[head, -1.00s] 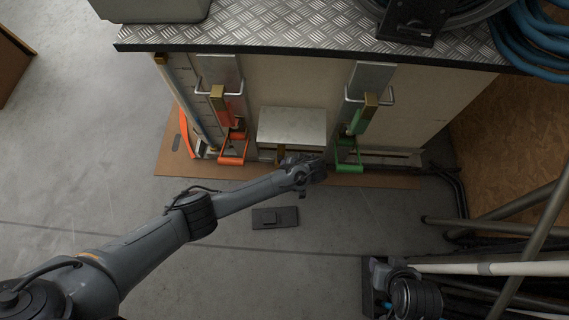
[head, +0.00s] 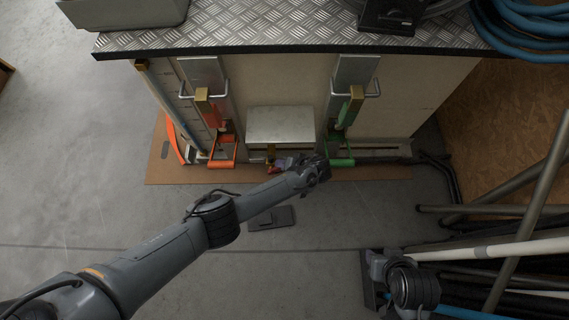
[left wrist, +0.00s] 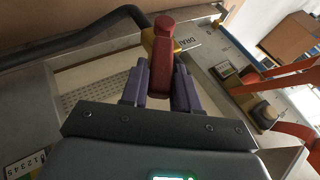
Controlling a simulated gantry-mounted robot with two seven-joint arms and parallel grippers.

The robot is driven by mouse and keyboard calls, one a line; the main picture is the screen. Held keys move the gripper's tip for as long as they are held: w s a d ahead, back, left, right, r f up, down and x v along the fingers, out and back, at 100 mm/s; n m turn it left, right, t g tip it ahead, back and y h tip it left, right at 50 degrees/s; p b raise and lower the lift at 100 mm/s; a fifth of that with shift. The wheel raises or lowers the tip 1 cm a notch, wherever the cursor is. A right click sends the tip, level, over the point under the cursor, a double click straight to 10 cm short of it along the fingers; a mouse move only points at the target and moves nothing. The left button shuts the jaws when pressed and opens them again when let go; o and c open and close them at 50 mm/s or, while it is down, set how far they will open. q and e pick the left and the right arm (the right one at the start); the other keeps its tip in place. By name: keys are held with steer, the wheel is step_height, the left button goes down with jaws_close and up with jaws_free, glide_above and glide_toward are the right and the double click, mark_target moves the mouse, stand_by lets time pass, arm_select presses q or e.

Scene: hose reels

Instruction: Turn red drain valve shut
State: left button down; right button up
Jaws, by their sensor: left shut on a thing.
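The red drain valve handle (left wrist: 162,58) stands between the purple fingers of my left gripper (left wrist: 160,88) in the left wrist view. The fingers are shut on it, near its lower part, and its rounded top sticks out beyond them. A partly covered "DRAI…" label is beside it on the metal panel. In the head view my left gripper (head: 287,164) is low at the front of the cabinet, below the pale metal box. Only a small bit of red (head: 273,170) shows there. Part of my right arm is at the lower right; its fingers cannot be made out.
An orange lever (head: 223,150) is left of the gripper and a green lever (head: 341,150) is close on its right. A pale metal box (head: 281,125) is above. A dark flat plate (head: 271,218) lies on the floor. Pipes (head: 520,200) crowd the right side.

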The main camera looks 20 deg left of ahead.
arm_select(q)
steer(key=c, duration=0.9)
jaws_free()
steer(key=shift+p+v, duration=3.1)
steer(key=shift+v, duration=2.25)
